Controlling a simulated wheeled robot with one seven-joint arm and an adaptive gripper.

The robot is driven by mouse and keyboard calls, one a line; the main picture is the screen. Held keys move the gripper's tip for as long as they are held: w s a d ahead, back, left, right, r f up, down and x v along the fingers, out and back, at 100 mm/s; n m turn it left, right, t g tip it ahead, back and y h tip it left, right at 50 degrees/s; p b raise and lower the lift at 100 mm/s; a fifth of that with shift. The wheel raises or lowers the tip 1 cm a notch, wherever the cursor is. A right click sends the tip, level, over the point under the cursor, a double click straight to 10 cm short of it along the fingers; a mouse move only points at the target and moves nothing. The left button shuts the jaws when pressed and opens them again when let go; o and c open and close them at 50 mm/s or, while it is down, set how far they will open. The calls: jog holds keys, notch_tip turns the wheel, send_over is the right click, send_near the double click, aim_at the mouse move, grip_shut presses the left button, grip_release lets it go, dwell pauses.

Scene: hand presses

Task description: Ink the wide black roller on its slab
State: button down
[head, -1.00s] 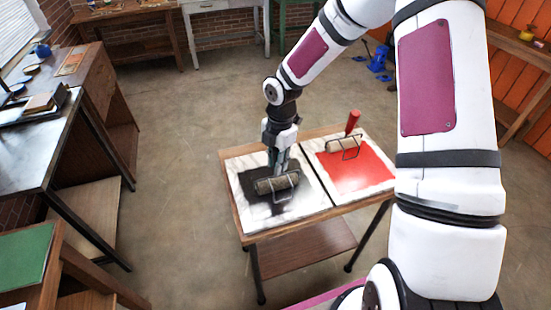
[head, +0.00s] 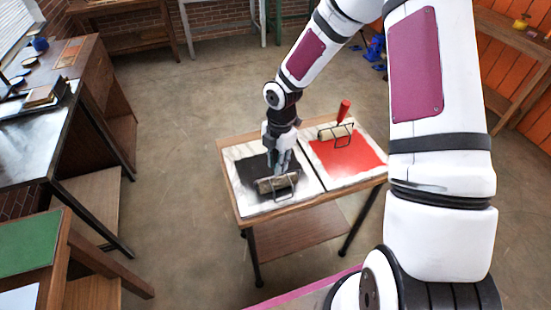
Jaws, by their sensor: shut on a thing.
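The wide roller (head: 277,184), with a wire frame and a dark, greyish cylinder, is on the black-inked slab (head: 245,207), over the lower part of the ink patch (head: 250,172). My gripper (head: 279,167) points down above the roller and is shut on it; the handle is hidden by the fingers. Whether the cylinder touches the slab is hard to tell, but it looks at or very near the surface.
A second slab with red ink (head: 350,160) lies to the right, with a red-handled roller (head: 341,120) at its far edge. Both slabs lie on a small wooden table (head: 300,201). A metal-topped bench (head: 60,140) stands at the left; the floor between is clear.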

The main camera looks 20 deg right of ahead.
jog(key=shift+w+f, duration=0.1)
jog(key=shift+w, duration=0.1)
jog(key=shift+w+r+b, duration=0.2)
jog(key=shift+w+b, duration=1.25)
jog(key=shift+w, duration=1.25)
jog(key=shift+w+b, duration=2)
jog(key=shift+w, duration=1.65)
jog(key=shift+s+f+p, duration=0.15)
jog(key=shift+s+p, duration=1.6)
jog(key=shift+s, duration=1.2)
jog(key=shift+s+f+p, duration=0.1)
jog(key=shift+s+p, duration=1.6)
jog(key=shift+s, duration=1.25)
jog(key=shift+s+r+p, duration=0.1)
jog(key=shift+s+p, duration=0.85)
jog(key=shift+s, duration=0.75)
